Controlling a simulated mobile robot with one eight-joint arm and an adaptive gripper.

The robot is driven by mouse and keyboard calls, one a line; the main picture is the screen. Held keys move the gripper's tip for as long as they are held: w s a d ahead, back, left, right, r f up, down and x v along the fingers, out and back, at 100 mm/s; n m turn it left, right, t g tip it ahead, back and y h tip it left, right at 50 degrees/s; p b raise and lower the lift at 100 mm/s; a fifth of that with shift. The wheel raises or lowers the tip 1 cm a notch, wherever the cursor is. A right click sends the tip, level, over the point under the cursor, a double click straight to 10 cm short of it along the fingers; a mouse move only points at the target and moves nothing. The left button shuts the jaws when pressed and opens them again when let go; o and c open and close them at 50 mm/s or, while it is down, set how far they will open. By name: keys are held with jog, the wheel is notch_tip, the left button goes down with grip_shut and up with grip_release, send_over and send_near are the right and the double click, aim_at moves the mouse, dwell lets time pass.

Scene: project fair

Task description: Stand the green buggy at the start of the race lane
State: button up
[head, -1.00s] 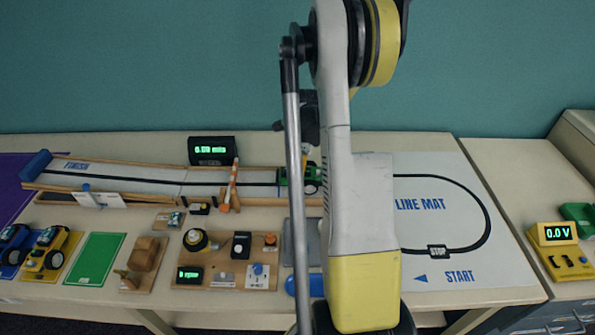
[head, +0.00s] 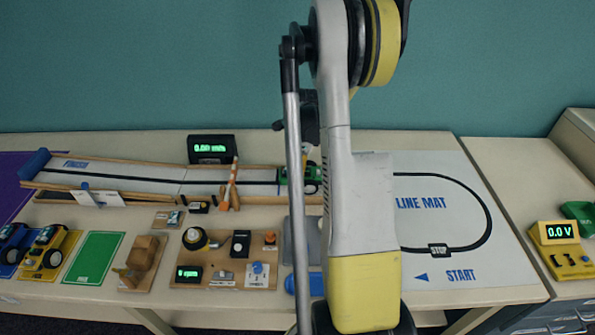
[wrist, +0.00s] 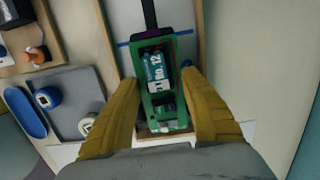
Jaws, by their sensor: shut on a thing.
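The green buggy (head: 297,180) is at the right end of the race lane (head: 140,179), partly hidden by my arm. In the wrist view the buggy (wrist: 157,78) shows its open top with a battery inside. My gripper (wrist: 160,88) has one yellow finger on each side of the buggy and is shut on it. The buggy is over the lane's white strip (wrist: 178,20), roughly lined up with the dark centre line. A blue cross line lies by its far end. I cannot tell whether its wheels touch the lane. The head view hides my fingers behind my arm.
An orange-striped gate post (head: 231,187) stands beside the lane, left of the buggy. A timer display (head: 211,149) stands behind it. Wooden rails edge the lane. A control board (head: 222,272), a yellow buggy (head: 46,249) and a green card (head: 94,259) lie in front.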

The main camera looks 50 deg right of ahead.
jog(key=o, duration=1)
jog(key=shift+r, duration=0.15)
jog(key=r, duration=0.7)
jog(key=s+d+r, duration=0.1)
jog(key=r, duration=0.3)
jog(key=shift+r, duration=0.35)
jog(key=shift+s, duration=0.15)
